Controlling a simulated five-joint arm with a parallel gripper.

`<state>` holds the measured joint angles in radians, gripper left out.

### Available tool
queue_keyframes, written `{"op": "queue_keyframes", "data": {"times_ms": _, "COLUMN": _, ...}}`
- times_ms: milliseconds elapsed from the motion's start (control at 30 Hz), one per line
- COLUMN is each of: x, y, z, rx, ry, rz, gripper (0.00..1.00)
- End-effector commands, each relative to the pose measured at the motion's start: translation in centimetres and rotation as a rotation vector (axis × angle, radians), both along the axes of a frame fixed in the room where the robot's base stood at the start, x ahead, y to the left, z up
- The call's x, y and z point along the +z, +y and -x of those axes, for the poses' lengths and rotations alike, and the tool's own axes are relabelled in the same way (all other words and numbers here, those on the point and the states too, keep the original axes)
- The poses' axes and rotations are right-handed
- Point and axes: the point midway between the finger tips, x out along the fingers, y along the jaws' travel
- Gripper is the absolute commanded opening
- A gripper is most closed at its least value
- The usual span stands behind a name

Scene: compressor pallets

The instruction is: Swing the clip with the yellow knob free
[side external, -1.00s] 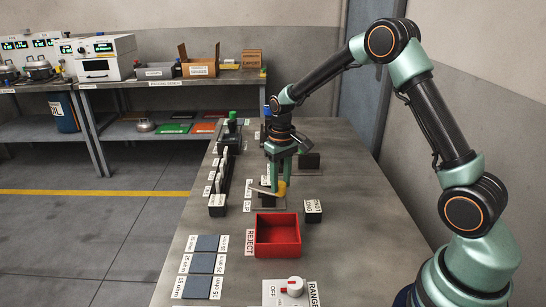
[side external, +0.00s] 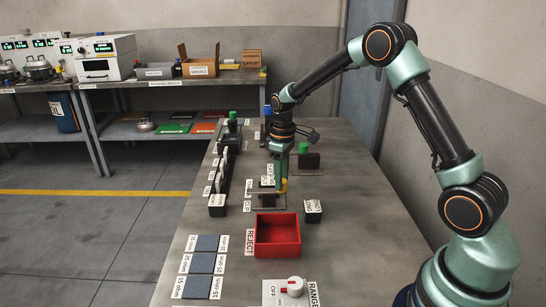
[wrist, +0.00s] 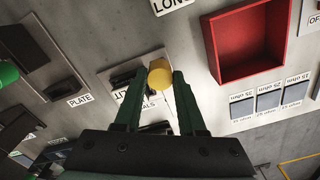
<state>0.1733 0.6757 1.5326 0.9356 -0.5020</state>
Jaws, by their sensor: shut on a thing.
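The yellow knob (wrist: 160,78) sits between the fingertips of my gripper (wrist: 156,86) in the wrist view, and the gripper is shut on it. In the side view the knob (side external: 284,185) shows at the lower end of my gripper (side external: 281,182). The clip's thin bar (side external: 262,192) runs left from the knob, low over a small plate with a dark, labelled block (side external: 267,181). My fingers partly hide the bar and block, so I cannot tell whether the bar still crosses the block.
A red reject bin (side external: 278,236) stands just in front of the clip. A small dark labelled block (side external: 313,210) stands to the right. A green-topped part (side external: 303,149) is behind. A dark rack (side external: 219,200) stands left.

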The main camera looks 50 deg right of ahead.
Motion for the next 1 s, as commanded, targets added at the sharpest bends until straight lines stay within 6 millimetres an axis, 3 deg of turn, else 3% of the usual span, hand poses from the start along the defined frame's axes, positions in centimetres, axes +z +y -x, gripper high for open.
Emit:
{"op": "queue_keyframes", "data": {"times_ms": 233, "x": 0.2, "y": -0.1, "z": -0.2, "rx": 0.000, "ry": -0.007, "rz": 0.002, "gripper": 0.00}}
{"op": "queue_keyframes", "data": {"times_ms": 267, "x": 0.2, "y": -0.1, "z": -0.2, "rx": 0.000, "ry": -0.008, "rz": 0.002, "gripper": 0.43}}
{"op": "queue_keyframes", "data": {"times_ms": 333, "x": 0.2, "y": -0.1, "z": -0.2, "rx": 0.000, "ry": -0.007, "rz": 0.001, "gripper": 0.69}}
{"op": "queue_keyframes", "data": {"times_ms": 733, "x": 0.5, "y": 0.0, "z": -0.1, "rx": -0.001, "ry": -0.004, "rz": 0.001, "gripper": 0.69}}
{"op": "queue_keyframes", "data": {"times_ms": 1000, "x": 4.9, "y": -0.1, "z": -0.2, "rx": -0.001, "ry": -0.009, "rz": 0.001, "gripper": 0.69}}
